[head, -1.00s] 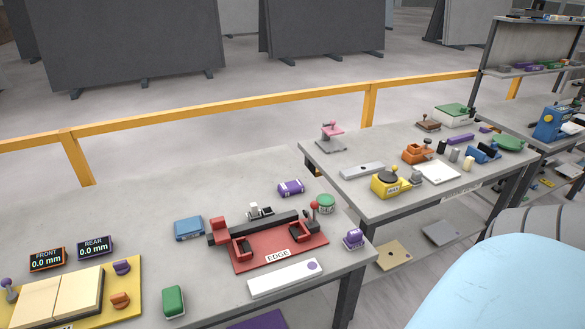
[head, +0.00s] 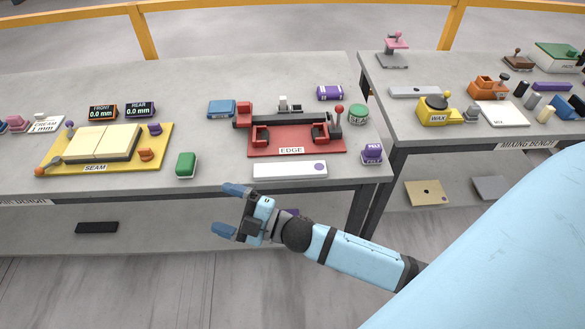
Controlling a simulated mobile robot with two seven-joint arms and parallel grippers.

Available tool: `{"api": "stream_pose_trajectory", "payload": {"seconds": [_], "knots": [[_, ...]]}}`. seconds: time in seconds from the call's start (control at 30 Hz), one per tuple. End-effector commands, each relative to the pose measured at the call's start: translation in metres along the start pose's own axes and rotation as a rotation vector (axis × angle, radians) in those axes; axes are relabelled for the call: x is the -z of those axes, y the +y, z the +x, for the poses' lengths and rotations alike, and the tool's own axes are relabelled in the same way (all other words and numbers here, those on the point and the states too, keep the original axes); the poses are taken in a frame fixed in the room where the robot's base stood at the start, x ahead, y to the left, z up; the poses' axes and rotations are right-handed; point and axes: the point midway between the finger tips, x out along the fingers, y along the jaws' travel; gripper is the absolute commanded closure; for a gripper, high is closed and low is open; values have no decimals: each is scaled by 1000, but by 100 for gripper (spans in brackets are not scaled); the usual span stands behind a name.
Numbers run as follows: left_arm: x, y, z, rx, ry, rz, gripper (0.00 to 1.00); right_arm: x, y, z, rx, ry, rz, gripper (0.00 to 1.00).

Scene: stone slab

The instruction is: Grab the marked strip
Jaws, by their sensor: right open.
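The marked strip (head: 280,170) is a white flat bar with a purple dot near its right end. It lies on the bench in front of the red EDGE fixture (head: 330,146), close to the front edge. My right gripper (head: 230,210) is open and empty, with its blue fingers pointing left. In the picture it is below and left of the strip, apart from it, in front of the bench edge. My left gripper is not in view.
A green block (head: 186,165) sits left of the strip, and a purple stamp-like piece (head: 372,153) sits to its right. The yellow SEAM fixture (head: 60,160) is farther left. The wax and mixing bench (head: 440,130) stands to the right, past a narrow gap.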

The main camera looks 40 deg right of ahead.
Motion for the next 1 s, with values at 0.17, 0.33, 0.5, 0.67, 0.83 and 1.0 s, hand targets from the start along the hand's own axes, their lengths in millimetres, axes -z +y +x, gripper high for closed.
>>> {"api": "stream_pose_trajectory", "payload": {"seconds": [0.17, 0.33, 0.5, 0.67, 0.83, 1.0], "knots": [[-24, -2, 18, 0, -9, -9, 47, 24, 3, 36, 134, 470, -518, 12], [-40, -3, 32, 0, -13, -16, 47, 7, -7, 32, 374, 859, -982, 12], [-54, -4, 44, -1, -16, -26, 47, -62, 11, 9, 752, 1148, -1384, 12], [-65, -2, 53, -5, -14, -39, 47, -140, 70, -21, 1199, 1276, -1630, 12], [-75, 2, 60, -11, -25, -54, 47, -188, 139, -49, 1586, 1279, -1719, 12], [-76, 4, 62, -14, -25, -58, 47, -205, 172, -64, 1763, 1257, -1726, 12]]}}
